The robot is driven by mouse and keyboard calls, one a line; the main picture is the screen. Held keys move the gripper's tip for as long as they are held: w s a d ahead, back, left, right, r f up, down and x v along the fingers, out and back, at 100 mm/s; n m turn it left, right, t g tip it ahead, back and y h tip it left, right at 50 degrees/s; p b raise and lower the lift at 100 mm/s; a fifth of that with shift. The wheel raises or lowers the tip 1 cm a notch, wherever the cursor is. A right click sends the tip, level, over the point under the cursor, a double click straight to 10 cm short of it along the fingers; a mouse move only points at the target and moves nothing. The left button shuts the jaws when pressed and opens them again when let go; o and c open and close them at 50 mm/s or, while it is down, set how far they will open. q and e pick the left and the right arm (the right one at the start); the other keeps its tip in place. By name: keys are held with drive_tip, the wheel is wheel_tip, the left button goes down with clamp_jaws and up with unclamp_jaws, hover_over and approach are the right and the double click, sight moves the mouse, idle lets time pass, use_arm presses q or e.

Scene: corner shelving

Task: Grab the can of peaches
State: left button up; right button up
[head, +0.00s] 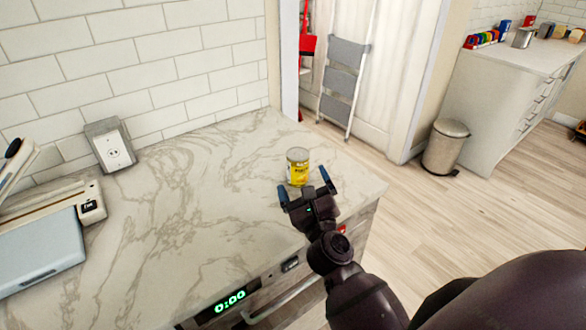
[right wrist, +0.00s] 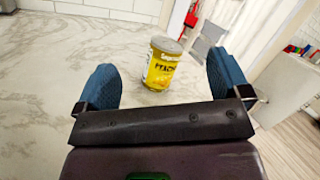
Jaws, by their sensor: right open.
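The can of peaches (head: 298,166) is a small yellow can with a silver top. It stands upright on the marble counter (head: 190,210) near its right end. In the right wrist view the can (right wrist: 162,64) shows its "PEACHES" label, just beyond the fingertips and between them. My right gripper (head: 305,186) is open, with its blue fingers spread on the near side of the can. The fingers also show in the right wrist view (right wrist: 160,85), empty and apart from the can. My left gripper is in neither view.
A grey-blue appliance (head: 40,250) sits at the counter's left, below a wall outlet (head: 115,150). An oven with a green clock (head: 230,302) is under the front edge. The counter around the can is clear. A bin (head: 446,147) and a stepladder (head: 345,80) stand beyond.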

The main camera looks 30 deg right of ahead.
sight(299, 167)
drive_tip(key=m+g, duration=0.1)
drive_tip(key=m, duration=0.1)
drive_tip(key=w+f+m+g+h, duration=0.1)
drive_tip(key=m, duration=0.1)
drive_tip(key=w+d+f+m+g+h, duration=0.1)
drive_tip(key=m, duration=0.1)
drive_tip(key=shift+f, duration=0.25)
drive_tip(key=shift+w+f+m, duration=0.1)
drive_tip(key=shift+f+m, duration=0.1)
drive_tip(key=shift+m, duration=0.3)
drive_tip(key=shift+w+d+f, duration=0.1)
drive_tip(key=shift+w+d, duration=0.1)
drive_tip(key=shift+w, duration=0.05)
drive_tip(key=x, duration=0.5)
drive_tip(key=shift+w+d, duration=0.1)
drive_tip(key=x, duration=0.4)
drive_tip(key=shift+w+d+f, duration=0.15)
drive_tip(key=shift+w+d, duration=0.05)
drive_tip(key=shift+d, duration=0.1)
drive_tip(key=shift+w+d, duration=0.1)
drive_tip(key=shift+w, duration=0.1)
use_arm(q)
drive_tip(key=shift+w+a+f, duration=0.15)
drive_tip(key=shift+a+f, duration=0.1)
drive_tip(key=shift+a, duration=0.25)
use_arm(e)
drive_tip(key=shift+c, duration=0.2)
